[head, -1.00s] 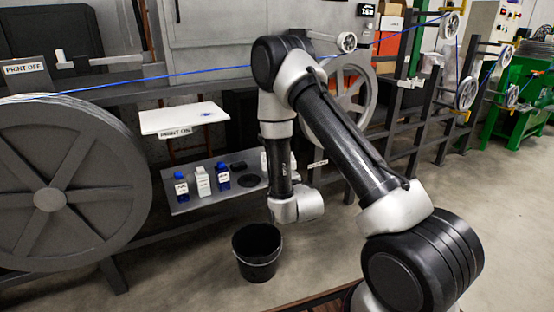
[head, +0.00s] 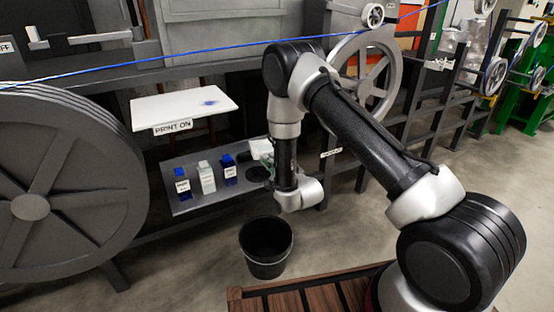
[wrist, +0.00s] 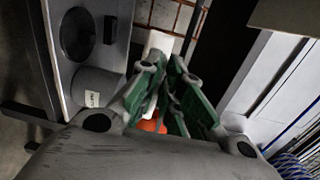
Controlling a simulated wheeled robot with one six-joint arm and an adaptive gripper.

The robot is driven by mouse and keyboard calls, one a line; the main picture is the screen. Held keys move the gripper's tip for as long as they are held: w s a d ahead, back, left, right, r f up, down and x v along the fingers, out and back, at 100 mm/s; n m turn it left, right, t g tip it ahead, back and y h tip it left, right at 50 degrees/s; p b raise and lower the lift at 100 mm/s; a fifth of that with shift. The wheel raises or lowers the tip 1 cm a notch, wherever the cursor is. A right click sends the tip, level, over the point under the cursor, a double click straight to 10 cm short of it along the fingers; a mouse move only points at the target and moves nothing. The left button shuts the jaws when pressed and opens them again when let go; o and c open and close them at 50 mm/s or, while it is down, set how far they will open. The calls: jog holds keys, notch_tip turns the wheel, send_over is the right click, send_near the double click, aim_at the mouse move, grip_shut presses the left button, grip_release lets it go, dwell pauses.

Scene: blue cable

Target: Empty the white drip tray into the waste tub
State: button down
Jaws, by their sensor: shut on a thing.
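A flat white tray (head: 185,105) with a blue stain stands at the left in the head view, above a "PRINT ON" sign. The black waste tub (head: 266,245) stands on the floor below my arm; its inside looks dark. My gripper (head: 264,150) is partly hidden behind my forearm, over the right end of the low shelf, apart from the stained tray. In the wrist view my gripper (wrist: 165,92) has its green-padded fingers close together on something white, mostly hidden between them. I cannot tell what it is.
The low grey shelf (head: 185,207) holds blue and white bottles (head: 206,178) and a dark disc (head: 258,174). A large grey wheel (head: 50,190) stands at left. A blue cable (head: 170,72) crosses above. A slatted wooden platform (head: 300,297) lies in front. Floor right of the tub is clear.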

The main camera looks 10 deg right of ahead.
jog(key=shift+w+d+r+m+g, duration=0.6)
jog(key=shift+w+d+r+m, duration=0.4)
jog(key=shift+w+r+m, duration=0.1)
jog(key=shift+w+d+r+m+g, duration=0.2)
jog(key=shift+w+d+m+g, duration=0.15)
jog(key=shift+w+d+m, duration=0.2)
jog(key=shift+w+d+r+m+g, duration=0.2)
jog(key=shift+w+d+m+g, duration=0.2)
jog(key=shift+w, duration=0.2)
jog(key=shift+d+r, duration=0.1)
jog(key=shift+r, duration=0.1)
jog(key=shift+w+d+r+m+t, duration=0.2)
jog(key=shift+r+m+t, duration=0.1)
jog(key=shift+r, duration=0.1)
jog(key=shift+w+d+r+m+t, duration=0.15)
jog(key=shift+r+m, duration=0.1)
jog(key=shift+r, duration=0.15)
jog(key=shift+w+r, duration=0.1)
jog(key=shift+r, duration=0.05)
jog(key=shift+w+d+r+m+g, duration=0.2)
jog(key=shift+w+d+r+m, duration=0.1)
jog(key=shift+r, duration=0.15)
jog(key=shift+w+d+r+m+g, duration=0.2)
jog(key=shift+r+m, duration=0.1)
jog(key=shift+r, duration=0.15)
jog(key=shift+w+r, duration=0.1)
jog(key=shift+r, duration=0.05)
